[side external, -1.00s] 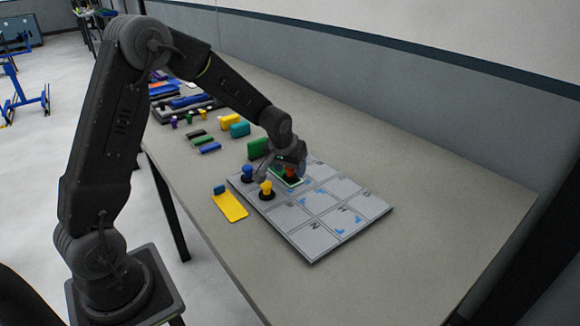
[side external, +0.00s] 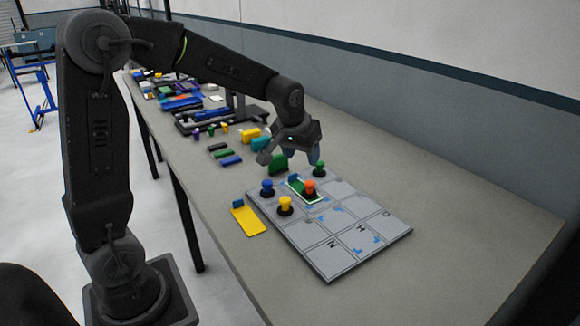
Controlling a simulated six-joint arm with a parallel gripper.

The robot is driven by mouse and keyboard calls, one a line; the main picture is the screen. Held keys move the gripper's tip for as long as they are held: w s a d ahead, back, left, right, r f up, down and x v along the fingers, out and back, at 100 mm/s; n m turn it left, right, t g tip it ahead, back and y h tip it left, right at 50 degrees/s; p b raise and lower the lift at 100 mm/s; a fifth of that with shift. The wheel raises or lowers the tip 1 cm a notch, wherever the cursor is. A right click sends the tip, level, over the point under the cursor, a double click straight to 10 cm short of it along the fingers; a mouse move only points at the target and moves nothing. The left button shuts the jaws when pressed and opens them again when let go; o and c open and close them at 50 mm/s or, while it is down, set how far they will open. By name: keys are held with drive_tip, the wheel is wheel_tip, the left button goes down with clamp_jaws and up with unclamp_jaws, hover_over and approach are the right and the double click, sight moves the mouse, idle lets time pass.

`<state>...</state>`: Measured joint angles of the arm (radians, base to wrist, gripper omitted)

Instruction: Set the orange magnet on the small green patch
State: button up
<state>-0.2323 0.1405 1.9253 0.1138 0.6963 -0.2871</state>
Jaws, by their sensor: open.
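The orange magnet (side external: 309,186) stands upright on the small green patch (side external: 299,184), which has a pale border and lies on the grey gridded board (side external: 325,262). The magnet's dark base covers part of the patch. My gripper (side external: 291,162) is open and empty, above and behind the magnet, apart from it. One finger is on the left and the other on the right, near the green magnet.
A blue magnet (side external: 267,186), a yellow magnet (side external: 285,203) and a green magnet (side external: 319,168) stand on the board. A yellow sheet (side external: 248,219) lies left of it. Several blocks and tools lie farther back. The table right of the board is clear.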

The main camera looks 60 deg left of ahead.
drive_tip(key=s+d+r+m, duration=0.1)
drive_tip(key=s+d, duration=0.2)
drive_tip(key=s, duration=0.4)
drive_tip(key=s+d+r+m+t+h, duration=0.1)
drive_tip(key=s+d, duration=0.3)
drive_tip(key=s, duration=0.4)
drive_tip(key=s+d+r+m, duration=0.3)
drive_tip(key=s+d, duration=0.1)
drive_tip(key=s, duration=0.3)
drive_tip(key=shift+s+d+t+h, duration=0.15)
drive_tip(key=shift+t+h, duration=0.15)
drive_tip(key=shift+h, duration=0.1)
